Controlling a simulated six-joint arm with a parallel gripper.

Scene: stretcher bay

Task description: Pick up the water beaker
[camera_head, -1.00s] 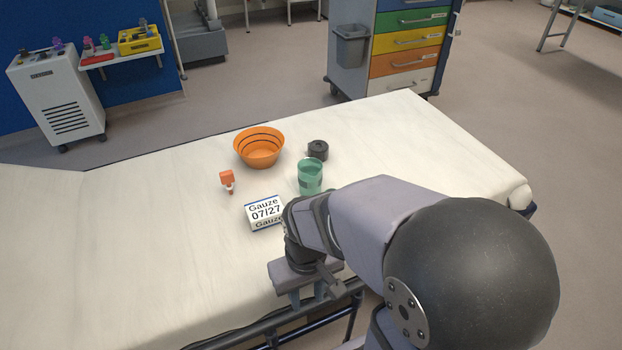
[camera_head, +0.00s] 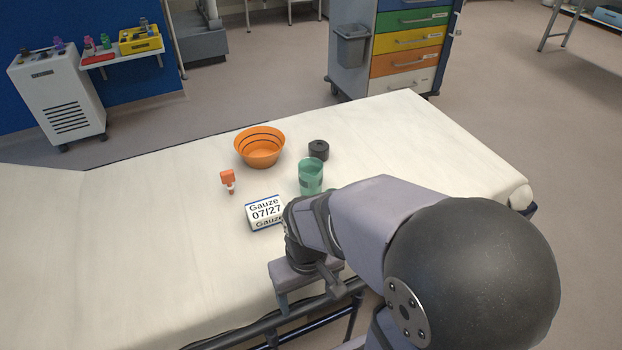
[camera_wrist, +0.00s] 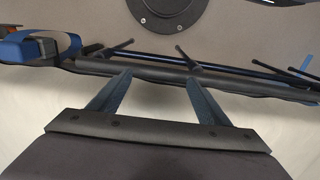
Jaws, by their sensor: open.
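The water beaker (camera_head: 311,177) is a translucent green cup. It stands upright on the white stretcher mattress (camera_head: 400,150) in the head view, behind my arm. My gripper (camera_head: 303,300) is at the near edge of the stretcher, in front of the beaker and apart from it. In the wrist view, the two fingers of my gripper (camera_wrist: 155,92) are spread with nothing between them. The beaker does not show in the wrist view.
A gauze box (camera_head: 265,212) lies left of the beaker. An orange bowl (camera_head: 260,150), a dark round item (camera_head: 318,150) and a small orange-capped bottle (camera_head: 229,181) are nearby. The stretcher's side rail (camera_wrist: 200,73) runs beyond my fingers. The mattress left of the items is clear.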

